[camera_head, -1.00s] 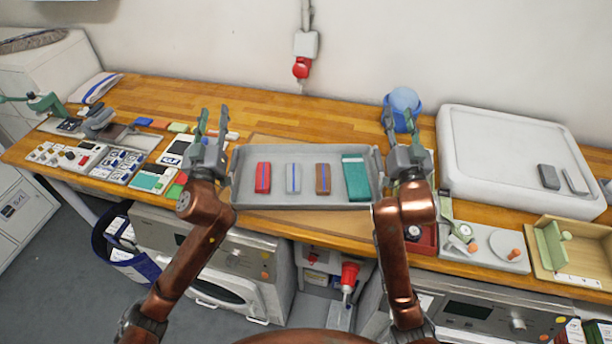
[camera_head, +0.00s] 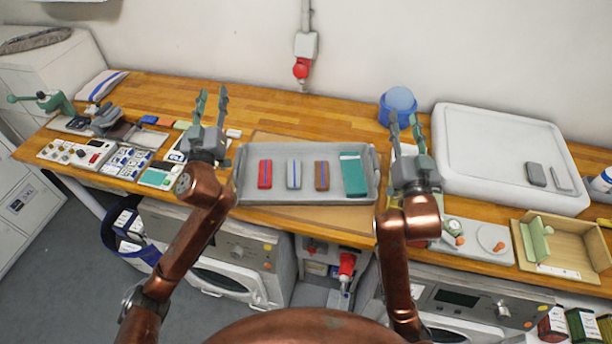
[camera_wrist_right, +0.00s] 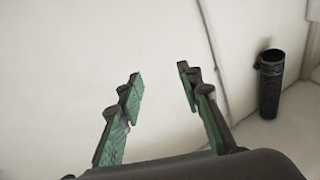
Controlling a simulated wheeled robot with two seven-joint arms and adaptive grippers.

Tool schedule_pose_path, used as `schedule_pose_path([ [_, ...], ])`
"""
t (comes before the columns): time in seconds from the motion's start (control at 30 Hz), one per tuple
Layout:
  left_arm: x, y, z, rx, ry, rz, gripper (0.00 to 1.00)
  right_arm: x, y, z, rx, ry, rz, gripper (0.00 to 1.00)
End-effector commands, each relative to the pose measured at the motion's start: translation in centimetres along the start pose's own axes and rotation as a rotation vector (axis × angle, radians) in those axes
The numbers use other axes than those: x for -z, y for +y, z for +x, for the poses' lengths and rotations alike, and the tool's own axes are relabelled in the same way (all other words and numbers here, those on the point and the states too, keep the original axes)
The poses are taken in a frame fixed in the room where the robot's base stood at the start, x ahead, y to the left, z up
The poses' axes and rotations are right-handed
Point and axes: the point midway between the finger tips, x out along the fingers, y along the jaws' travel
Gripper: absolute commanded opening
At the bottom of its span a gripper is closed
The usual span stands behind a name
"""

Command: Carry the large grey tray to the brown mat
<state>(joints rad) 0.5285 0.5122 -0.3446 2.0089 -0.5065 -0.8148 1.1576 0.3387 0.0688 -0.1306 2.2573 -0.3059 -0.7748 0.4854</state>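The large grey tray (camera_head: 308,201) lies level on the brown mat (camera_head: 318,218) at the middle of the wooden counter. The mat shows behind and in front of it. In the tray are a red block (camera_head: 265,174), a grey one (camera_head: 294,175), a brown one (camera_head: 322,176) and a teal folded piece (camera_head: 354,175). My left gripper (camera_head: 210,98) is open beside the tray's left end, fingers pointing up in the picture. My right gripper (camera_head: 405,124) is open beside the right end. In the right wrist view, nothing is between its fingers (camera_wrist_right: 160,85).
A big white tray-like container (camera_head: 500,190) stands right of my right gripper, with a blue round item (camera_head: 398,104) behind. A wooden box (camera_head: 565,250) is at the far right. Cards and small devices (camera_head: 75,151) crowd the left. The counter behind the grey tray is clear.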

Motion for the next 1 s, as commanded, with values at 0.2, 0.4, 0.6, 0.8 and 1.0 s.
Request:
schedule_pose_path([
  [0.2, 0.0, 0.0, 0.0, 0.000, 0.000, 0.000, 0.33, -0.3, 0.1, -3.6, 0.000, -0.001, 0.000, 0.33],
  [0.4, 0.0, 0.0, 0.0, 0.000, 0.000, 0.000, 0.33, -0.3, 0.0, -4.7, 0.001, 0.000, 0.000, 0.33],
  [0.6, 0.0, 0.0, 0.0, 0.000, 0.000, 0.000, 0.33, -0.3, 0.0, -4.8, 0.000, 0.000, 0.000, 0.33],
  [0.8, 0.0, 0.0, 0.0, 0.000, 0.000, 0.000, 0.33, -0.3, 0.0, -4.8, 0.000, 0.000, 0.000, 0.33],
  [1.0, 0.0, 0.1, 0.0, -0.001, 0.000, 0.000, 0.33, -0.3, 0.1, -4.8, -0.001, 0.000, -0.001, 0.33],
])
